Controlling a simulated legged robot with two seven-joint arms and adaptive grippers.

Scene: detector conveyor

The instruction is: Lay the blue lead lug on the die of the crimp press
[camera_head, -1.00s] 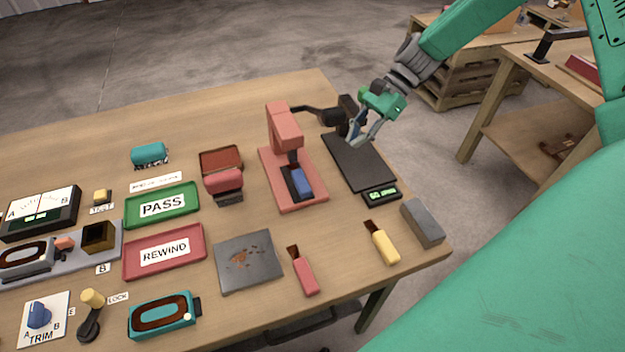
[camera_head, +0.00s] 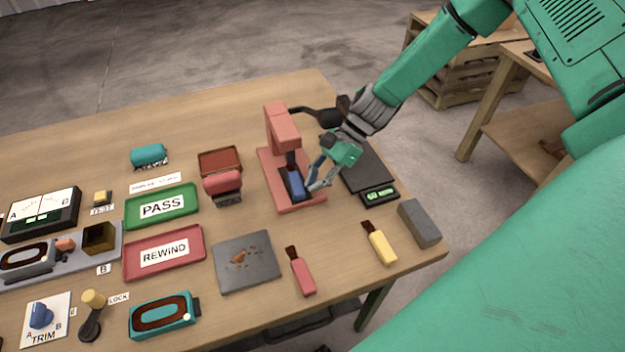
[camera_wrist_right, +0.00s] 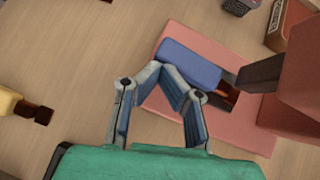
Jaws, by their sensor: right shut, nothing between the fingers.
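The blue lug (camera_head: 295,182) lies on the die of the pink crimp press (camera_head: 281,125), below its ram. In the right wrist view the lug (camera_wrist_right: 188,64) lies on the dark die beside the pink base (camera_wrist_right: 215,38), with a reddish-brown end showing. My right gripper (camera_head: 314,184) is just right of the lug, over the press base. Its fingertips (camera_wrist_right: 162,70) meet, with nothing between them, close to the lug's end; I cannot tell whether they touch it. My left gripper is not in view.
A black scale (camera_head: 362,170) lies right of the press, partly under my right arm. A green PASS tray (camera_head: 188,211) and red REWIND tray (camera_head: 200,262) are to the left.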

